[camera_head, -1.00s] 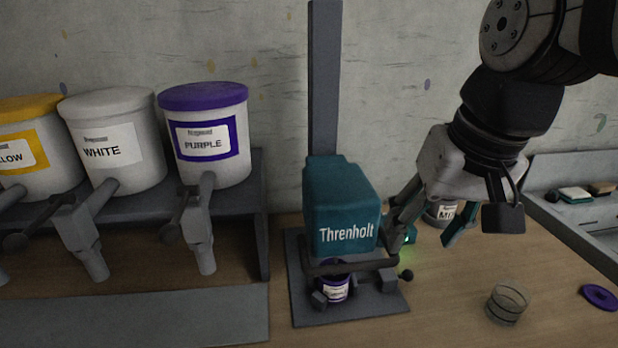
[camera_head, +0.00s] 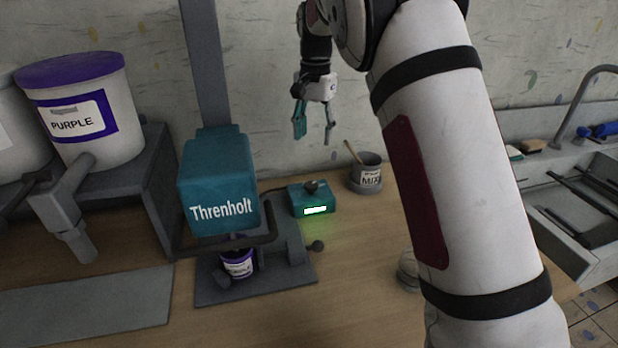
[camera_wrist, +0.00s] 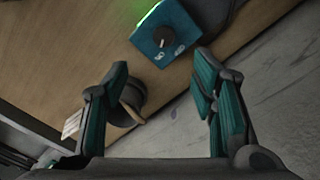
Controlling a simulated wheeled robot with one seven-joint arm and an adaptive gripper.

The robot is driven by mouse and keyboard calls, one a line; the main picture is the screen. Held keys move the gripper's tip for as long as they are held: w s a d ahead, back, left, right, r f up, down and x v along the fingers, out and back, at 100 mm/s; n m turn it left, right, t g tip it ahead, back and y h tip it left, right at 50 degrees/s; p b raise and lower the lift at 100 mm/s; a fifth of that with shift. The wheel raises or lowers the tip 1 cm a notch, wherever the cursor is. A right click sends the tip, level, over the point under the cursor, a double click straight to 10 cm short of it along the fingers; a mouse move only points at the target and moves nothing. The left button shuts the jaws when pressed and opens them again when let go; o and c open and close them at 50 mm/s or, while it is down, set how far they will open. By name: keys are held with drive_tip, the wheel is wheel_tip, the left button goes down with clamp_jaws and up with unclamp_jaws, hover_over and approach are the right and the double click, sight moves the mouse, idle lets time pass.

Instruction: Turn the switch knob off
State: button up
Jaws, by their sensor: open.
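A small teal switch box (camera_head: 312,200) with a black switch knob (camera_head: 311,186) on top and a glowing green-white display sits on the table, right of the teal Threnholt machine (camera_head: 218,185). In the wrist view the box (camera_wrist: 181,25) is at the top, beyond my fingertips, and its knob (camera_wrist: 164,37) points at an angle; two pale marks lie beside it. My gripper (camera_head: 315,128) is open and empty, above and behind the box, apart from it. In the wrist view my gripper (camera_wrist: 160,80) shows its two teal fingers spread wide.
A grey MIX pot (camera_head: 367,178) with a stick stands right of the box. A purple-labelled can (camera_head: 238,262) sits in the machine. A clear glass (camera_head: 408,268) is partly hidden behind my arm. A purple paint bucket (camera_head: 76,107) stands at left, a sink (camera_head: 590,210) at right.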

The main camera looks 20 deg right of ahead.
sight(311, 184)
drive_tip(key=f, duration=0.5)
drive_tip(key=f+p, duration=0.1)
drive_tip(key=f, duration=0.3)
drive_tip(key=w+f, duration=0.1)
drive_tip(key=f, duration=0.4)
drive_tip(key=shift+a+f, duration=0.2)
drive_tip(key=shift+f, duration=0.15)
drive_tip(key=shift+c, duration=0.4)
drive_tip(key=c, duration=1.1)
